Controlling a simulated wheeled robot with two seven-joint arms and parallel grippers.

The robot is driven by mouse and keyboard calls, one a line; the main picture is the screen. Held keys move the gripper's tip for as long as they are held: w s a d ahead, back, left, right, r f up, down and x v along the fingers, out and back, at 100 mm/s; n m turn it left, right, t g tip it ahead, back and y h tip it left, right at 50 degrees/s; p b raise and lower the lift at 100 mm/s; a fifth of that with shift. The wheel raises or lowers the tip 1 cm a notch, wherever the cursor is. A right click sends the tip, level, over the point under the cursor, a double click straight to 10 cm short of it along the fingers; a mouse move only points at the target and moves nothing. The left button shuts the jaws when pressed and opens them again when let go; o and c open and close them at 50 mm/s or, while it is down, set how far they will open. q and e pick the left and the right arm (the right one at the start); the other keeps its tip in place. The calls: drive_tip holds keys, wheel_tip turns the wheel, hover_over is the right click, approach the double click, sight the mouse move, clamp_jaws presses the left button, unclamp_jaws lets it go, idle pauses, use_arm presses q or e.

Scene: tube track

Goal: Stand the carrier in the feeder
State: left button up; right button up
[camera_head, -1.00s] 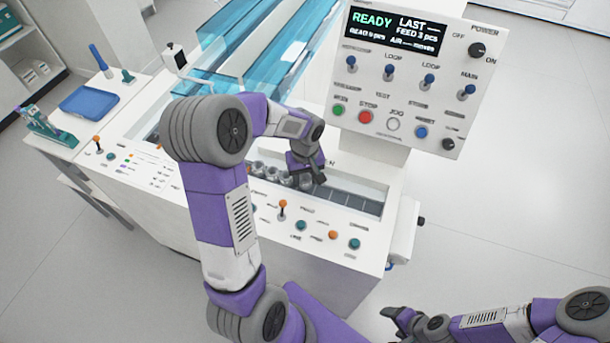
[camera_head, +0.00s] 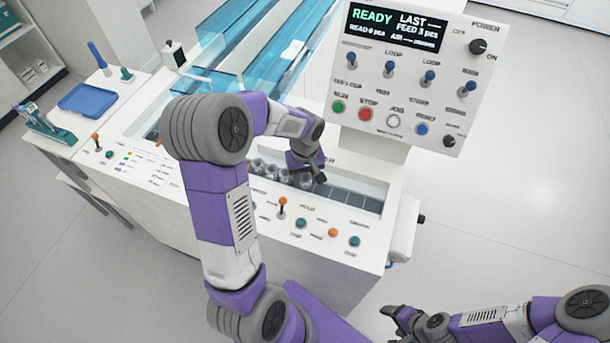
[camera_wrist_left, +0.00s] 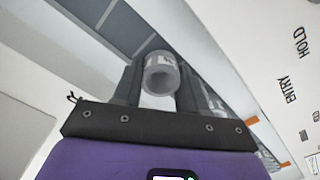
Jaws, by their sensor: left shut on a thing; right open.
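In the left wrist view a grey round carrier (camera_wrist_left: 160,76) with a hollow open end sits between the fingers of my left gripper (camera_wrist_left: 157,88), which is shut on it. In the head view my left gripper (camera_head: 308,177) is down at the feeder (camera_head: 345,196), a recessed channel with dark compartments. The held carrier is mostly hidden there by the gripper. Several similar grey carriers (camera_head: 270,171) stand in the feeder just left of the gripper. My right gripper (camera_head: 395,318) is open and empty at the bottom right, away from the machine.
A control panel (camera_head: 400,75) reading READY rises behind the feeder. Levers and buttons (camera_head: 301,223) line the machine's front. Blue transparent tubes (camera_head: 285,60) lie behind. A side table with a blue tray (camera_head: 90,101) is at left. The feeder's right compartments look empty.

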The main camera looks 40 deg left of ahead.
use_arm(q)
drive_tip(key=shift+s+f, duration=0.15)
drive_tip(key=shift+f, duration=0.3)
idle(0.4)
